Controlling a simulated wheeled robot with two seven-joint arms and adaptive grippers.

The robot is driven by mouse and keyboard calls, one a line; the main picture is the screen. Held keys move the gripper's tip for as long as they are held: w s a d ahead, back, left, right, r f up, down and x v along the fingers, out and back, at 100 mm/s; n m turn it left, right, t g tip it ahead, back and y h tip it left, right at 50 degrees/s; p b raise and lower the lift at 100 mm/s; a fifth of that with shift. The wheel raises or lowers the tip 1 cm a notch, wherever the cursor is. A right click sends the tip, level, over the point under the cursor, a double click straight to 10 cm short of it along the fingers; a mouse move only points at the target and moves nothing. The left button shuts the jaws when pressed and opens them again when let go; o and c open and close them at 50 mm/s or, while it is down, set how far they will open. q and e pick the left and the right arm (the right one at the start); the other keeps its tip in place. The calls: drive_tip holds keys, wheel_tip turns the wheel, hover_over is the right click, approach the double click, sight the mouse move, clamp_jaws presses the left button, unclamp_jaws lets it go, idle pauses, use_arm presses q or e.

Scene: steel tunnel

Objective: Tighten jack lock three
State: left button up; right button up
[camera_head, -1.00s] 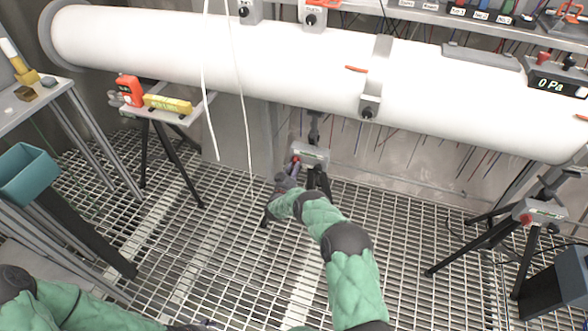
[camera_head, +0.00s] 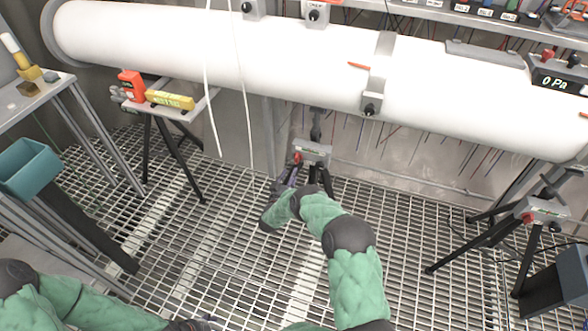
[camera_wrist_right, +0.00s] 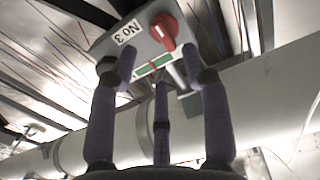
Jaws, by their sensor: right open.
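The jack box marked "No.3" (camera_wrist_right: 138,42) is grey, with a red knob (camera_wrist_right: 164,31) and a green strip beneath it in the right wrist view. In the head view the box (camera_head: 313,151) sits on a black stand under the white pipe, with its red knob (camera_head: 297,158) on the left side. My right gripper (camera_head: 290,176) is just below and left of the knob. In the right wrist view its fingers (camera_wrist_right: 160,75) are open and spread just short of the box, with nothing between them. My left gripper (camera_head: 203,324) shows only partly at the bottom edge.
The large white pipe (camera_head: 220,50) spans the scene above the box. Another jack box (camera_head: 541,211) stands on a tripod at right. A small table (camera_head: 207,102) holds an orange device (camera_head: 132,86) and a yellow level (camera_head: 170,100). Grating floor (camera_head: 230,250) is open in front.

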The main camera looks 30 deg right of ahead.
drive_tip(key=v, duration=0.5)
idle(0.5)
drive_tip(key=s+a+f+n+g+y+p, duration=0.2)
drive_tip(key=s+a+y, duration=0.2)
drive_tip(key=a+y, duration=0.3)
drive_tip(key=s+a+f+n+g+y+p, duration=0.1)
drive_tip(key=s+a+f+n+y+p, duration=0.15)
drive_tip(key=s+a+y, duration=0.4)
drive_tip(key=s+a+r+n+g+y+p, duration=0.1)
drive_tip(key=s+a, duration=0.3)
drive_tip(key=s, duration=0.4)
drive_tip(key=s+a+r+n+g+y+p, duration=0.1)
drive_tip(key=s+a+r+g, duration=0.3)
drive_tip(key=s, duration=0.4)
drive_tip(key=s+a+r+n+g+y+p, duration=0.1)
drive_tip(key=s+a+r+g+y, duration=0.1)
drive_tip(key=s, duration=0.6)
drive_tip(key=shift+s+a+r+g, duration=0.35)
drive_tip(key=shift+a+r+g, duration=0.15)
drive_tip(key=shift+a+g, duration=0.3)
drive_tip(key=shift+a, duration=0.1)
